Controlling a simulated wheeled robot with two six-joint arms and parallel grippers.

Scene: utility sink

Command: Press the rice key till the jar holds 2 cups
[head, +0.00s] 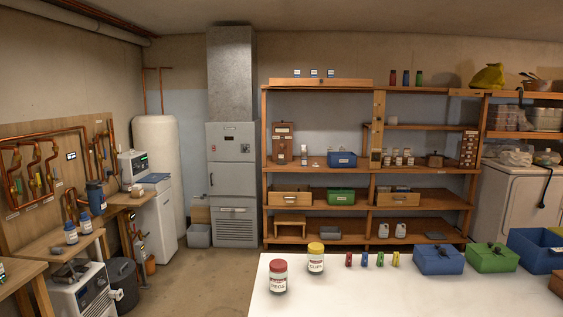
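Neither of my grippers is in view. I cannot make out a key marked rice or tell which jar the task means. A white machine with a small green display (132,165) stands on the left-hand bench, with a small pale cup-like object (137,190) at its front. A wooden box with small labels (282,143) stands upright on the back shelf; its markings are too small to read. On the white table, a red-lidded jar (278,277) and a yellow-lidded jar (316,259) stand upright, both with labels. No cup reading is visible.
The white table (400,293) fills the front right. Several colored clips stand on it, with a blue bin (437,260), a green bin (492,259) and another blue bin (537,252). Bare floor (205,275) lies left of the table. A dark bin (123,283) stands by the left-hand bench.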

